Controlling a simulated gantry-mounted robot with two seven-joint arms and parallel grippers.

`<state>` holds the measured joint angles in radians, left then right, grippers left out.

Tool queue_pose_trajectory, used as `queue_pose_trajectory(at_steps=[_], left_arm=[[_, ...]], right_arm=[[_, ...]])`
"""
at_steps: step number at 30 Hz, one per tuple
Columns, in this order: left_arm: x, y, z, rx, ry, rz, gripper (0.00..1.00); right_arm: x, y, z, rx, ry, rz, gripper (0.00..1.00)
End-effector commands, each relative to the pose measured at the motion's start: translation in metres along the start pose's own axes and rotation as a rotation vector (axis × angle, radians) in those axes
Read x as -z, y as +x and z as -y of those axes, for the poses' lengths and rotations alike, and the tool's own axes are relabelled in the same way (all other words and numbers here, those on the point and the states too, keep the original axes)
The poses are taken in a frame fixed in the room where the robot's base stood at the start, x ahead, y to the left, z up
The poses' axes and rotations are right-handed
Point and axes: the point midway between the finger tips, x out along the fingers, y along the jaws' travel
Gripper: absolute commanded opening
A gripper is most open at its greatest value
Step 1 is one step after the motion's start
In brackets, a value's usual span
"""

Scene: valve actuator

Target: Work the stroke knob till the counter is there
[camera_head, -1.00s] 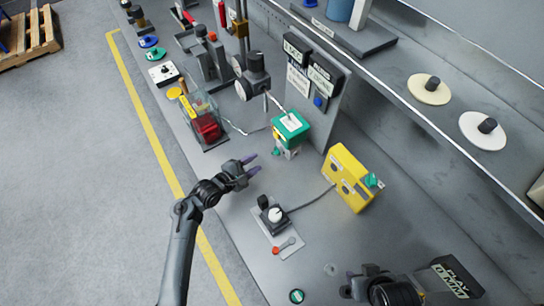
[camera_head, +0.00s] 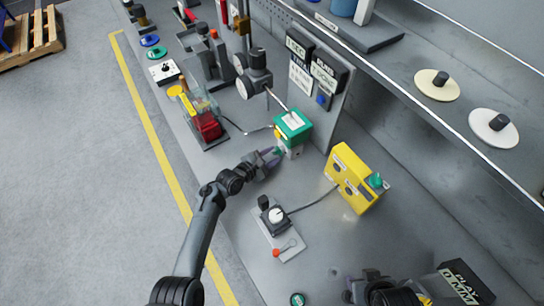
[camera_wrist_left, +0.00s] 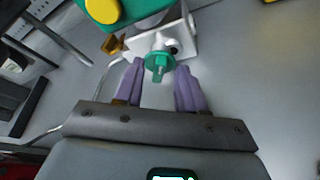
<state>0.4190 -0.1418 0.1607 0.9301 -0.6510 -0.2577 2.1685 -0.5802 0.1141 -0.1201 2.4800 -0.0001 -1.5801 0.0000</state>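A green-topped actuator (camera_head: 293,127) with a white body stands mid-bench, and a small green knob (camera_wrist_left: 158,63) sticks out of its near side. My left gripper (camera_head: 274,154) is at that knob. In the left wrist view its two purple fingers (camera_wrist_left: 160,80) are apart, one on each side of the knob, with gaps visible. The knob's tip is between the fingertips. Dark label or display plates (camera_head: 313,62) stand on a grey panel behind the actuator; their text is too small to read surely. My right gripper (camera_head: 365,288) is partly visible at the bottom, its fingers unclear.
A yellow box (camera_head: 350,180) with a green knob stands right of the actuator, cabled to a black switch unit with a white knob (camera_head: 276,216). A red-filled clear container (camera_head: 207,124) stands left. Bench between the gripper and switch unit is clear.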

Motion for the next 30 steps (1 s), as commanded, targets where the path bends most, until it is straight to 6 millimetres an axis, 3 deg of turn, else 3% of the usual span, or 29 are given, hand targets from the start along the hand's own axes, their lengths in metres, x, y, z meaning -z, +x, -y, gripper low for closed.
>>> queue_pose_trajectory(at_steps=[13,14,21,30], left_arm=[[-0.0001,0.0090,-0.0003,-0.001,0.001,-0.001,0.39],[-0.0001,0.0090,-0.0003,0.000,0.001,-0.001,0.38],[0.0000,0.0089,-0.0002,0.000,0.001,-0.001,0.01],[-0.0003,0.0088,0.0022,-0.021,0.053,0.000,0.00]], right_arm=[[-0.0016,0.0033,-0.0023,-0.008,-0.010,0.001,0.43],[-0.0016,0.0033,-0.0024,-0.008,-0.010,0.001,0.43],[-0.0015,0.0033,-0.0022,-0.007,-0.009,0.001,0.43],[-0.0006,0.0014,-0.0010,-0.003,-0.004,0.000,0.43]])
